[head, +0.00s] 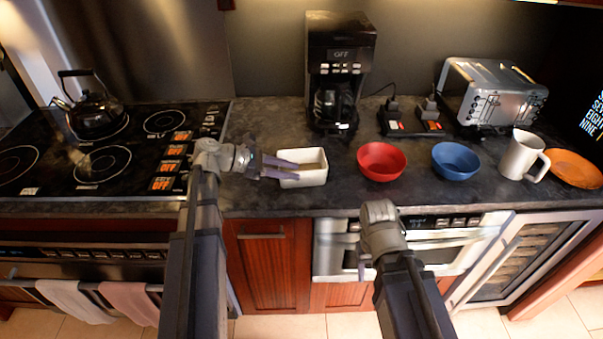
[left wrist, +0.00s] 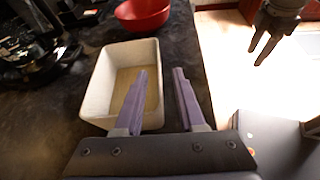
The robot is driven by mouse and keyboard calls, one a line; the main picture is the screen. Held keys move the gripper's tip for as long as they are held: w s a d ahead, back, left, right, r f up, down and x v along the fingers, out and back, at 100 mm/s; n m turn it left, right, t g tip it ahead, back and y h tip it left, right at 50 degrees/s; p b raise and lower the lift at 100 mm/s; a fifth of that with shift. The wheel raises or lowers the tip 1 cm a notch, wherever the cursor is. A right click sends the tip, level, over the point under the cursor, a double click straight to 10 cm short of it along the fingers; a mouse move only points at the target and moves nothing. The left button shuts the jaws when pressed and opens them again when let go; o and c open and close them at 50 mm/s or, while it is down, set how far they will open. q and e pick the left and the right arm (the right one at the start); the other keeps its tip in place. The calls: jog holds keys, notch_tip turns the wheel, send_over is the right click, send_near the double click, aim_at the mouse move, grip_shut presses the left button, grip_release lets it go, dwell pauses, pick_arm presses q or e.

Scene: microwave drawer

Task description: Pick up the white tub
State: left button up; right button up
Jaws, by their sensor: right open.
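The white tub (head: 310,178) is a small rectangular open container on the dark counter, left of the red bowl. It also shows in the left wrist view (left wrist: 97,88), upright and empty, with a tan-looking floor. My left gripper (head: 297,170) is at the tub's left side with its purple fingers apart. In the left wrist view (left wrist: 160,72) one finger is over the tub's inside and the other is outside, with a tub wall between them and gaps showing. My right gripper (head: 367,265) is in front of the counter, away from the tub, open and empty; it also shows in the left wrist view (left wrist: 267,45).
A red bowl (head: 382,162), blue bowl (head: 456,162), white mug (head: 520,157) and orange plate (head: 575,169) stand to the right. A coffee maker (head: 338,70) is behind the tub. The stove (head: 105,150) with a kettle (head: 95,112) lies left. A toaster oven (head: 497,95) is at the back right.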

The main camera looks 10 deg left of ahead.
aim_at(306, 179)
pick_arm(q)
jog(key=shift+f+b+x, duration=0.2)
jog(key=shift+b+x, duration=0.45)
jog(key=shift+x, duration=0.55)
jog(key=shift+f+b+x, duration=0.15)
jog(key=shift+b+x, duration=0.45)
jog(key=shift+x, duration=0.55)
jog(key=shift+w+d, duration=0.1)
jog(key=shift+w, duration=0.1)
grip_shut()
